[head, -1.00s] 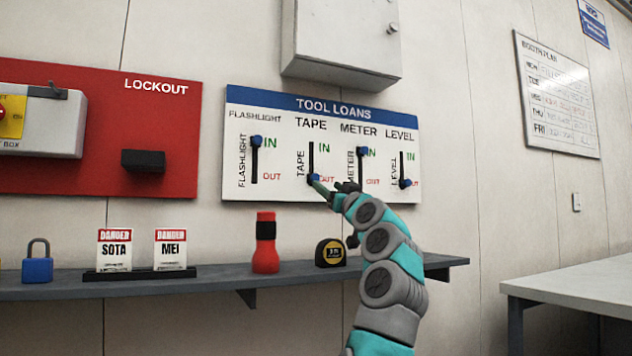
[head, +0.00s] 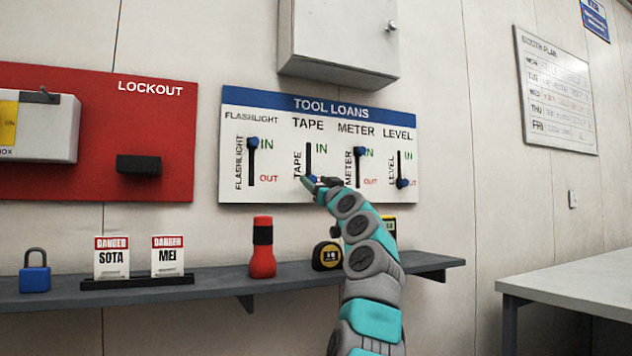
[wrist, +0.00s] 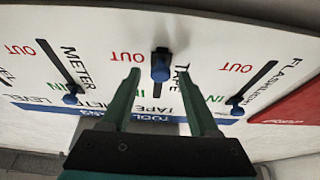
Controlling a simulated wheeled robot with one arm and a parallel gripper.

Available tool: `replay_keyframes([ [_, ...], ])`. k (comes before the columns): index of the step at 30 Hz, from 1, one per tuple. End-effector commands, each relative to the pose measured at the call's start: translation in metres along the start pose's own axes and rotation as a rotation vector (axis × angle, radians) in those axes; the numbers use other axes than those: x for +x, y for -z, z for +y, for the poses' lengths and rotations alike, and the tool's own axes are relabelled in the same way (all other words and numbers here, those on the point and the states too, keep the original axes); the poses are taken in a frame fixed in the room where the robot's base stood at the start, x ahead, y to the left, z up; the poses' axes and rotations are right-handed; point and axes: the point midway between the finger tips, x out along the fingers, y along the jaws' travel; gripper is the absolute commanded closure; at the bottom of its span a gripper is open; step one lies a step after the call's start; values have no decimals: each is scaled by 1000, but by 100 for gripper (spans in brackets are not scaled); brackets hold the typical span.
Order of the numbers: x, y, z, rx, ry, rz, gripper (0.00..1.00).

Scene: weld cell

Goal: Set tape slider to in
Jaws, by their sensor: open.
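The tool loans board (head: 273,190) hangs on the wall with several vertical sliders. The blue tape slider knob (head: 312,179) is at the bottom of its slot, at the OUT end, partly covered by my gripper (head: 316,184). In the wrist view, which is upside down, the tape knob (wrist: 161,66) sits in the gap between the two green fingertips of my gripper (wrist: 159,74). The fingers are open, one on each side of the knob, with visible space on both sides.
The flashlight knob (head: 253,143) and meter knob (head: 357,152) are up at IN; the level knob (head: 402,183) is down at OUT. Below, a shelf (head: 215,290) holds a red flashlight (head: 263,248), a tape measure (head: 326,256) and a blue padlock (head: 35,272).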

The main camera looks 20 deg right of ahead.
Motion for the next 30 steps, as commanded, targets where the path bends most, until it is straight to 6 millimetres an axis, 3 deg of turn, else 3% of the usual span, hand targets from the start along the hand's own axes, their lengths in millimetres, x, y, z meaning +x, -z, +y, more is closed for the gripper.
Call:
replay_keyframes([
  [2, 0, 0, 0, 0, 0, 0, 39],
  [18, 0, 0, 0, 0, 1, -1, 100],
  [30, 0, 0, 0, 0, 1, -1, 100],
])
